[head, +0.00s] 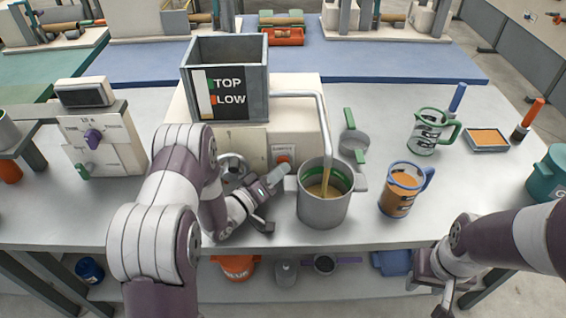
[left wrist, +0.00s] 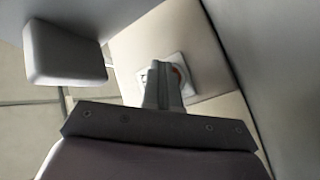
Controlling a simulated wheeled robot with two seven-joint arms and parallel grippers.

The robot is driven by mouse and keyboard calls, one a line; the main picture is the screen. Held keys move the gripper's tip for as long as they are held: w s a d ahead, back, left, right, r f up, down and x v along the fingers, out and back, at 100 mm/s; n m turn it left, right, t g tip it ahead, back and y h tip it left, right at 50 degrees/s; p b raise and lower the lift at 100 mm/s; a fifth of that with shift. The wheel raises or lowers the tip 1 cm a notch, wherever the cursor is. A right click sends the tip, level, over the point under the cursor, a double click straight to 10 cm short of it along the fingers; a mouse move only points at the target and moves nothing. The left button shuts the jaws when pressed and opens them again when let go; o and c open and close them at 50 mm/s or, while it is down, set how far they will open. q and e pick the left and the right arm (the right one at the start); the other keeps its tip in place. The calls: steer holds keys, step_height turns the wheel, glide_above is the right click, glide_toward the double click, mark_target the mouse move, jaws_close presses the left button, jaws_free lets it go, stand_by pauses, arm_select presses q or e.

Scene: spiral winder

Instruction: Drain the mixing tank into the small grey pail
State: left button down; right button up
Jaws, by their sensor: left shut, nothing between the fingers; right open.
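The mixing tank (head: 203,95) is a grey open box with a front panel lettered "TOP" and "LOW", on a cream base. A bent pipe (head: 322,110) runs from it down over the small grey pail (head: 323,208). A tan stream falls from the pipe into the pail, which has a green band inside. My left gripper (head: 268,188) is shut and empty just left of the pail, below an orange button (head: 283,158) on the base. In the left wrist view its closed fingers (left wrist: 162,85) partly cover the button's plate (left wrist: 200,78). My right gripper (head: 430,280) is open and empty near the front edge.
A brown-filled jug with a blue handle (head: 400,192) stands right of the pail. A control box with a purple knob (head: 108,155) stands left.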

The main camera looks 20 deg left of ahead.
stand_by(0.6)
arm_select(q)
steer(key=shift+s+d, duration=0.2)
steer(key=shift+s, duration=0.6)
steer(key=shift+p, duration=0.3)
steer(key=shift+s+d+p, duration=0.25)
steer(key=shift+s, duration=0.5)
steer(key=shift+s+d+p, duration=0.2)
steer(key=shift+s, duration=0.5)
steer(key=shift+s+d, duration=0.3)
steer(key=shift+s, duration=0.65)
stand_by(0.5)
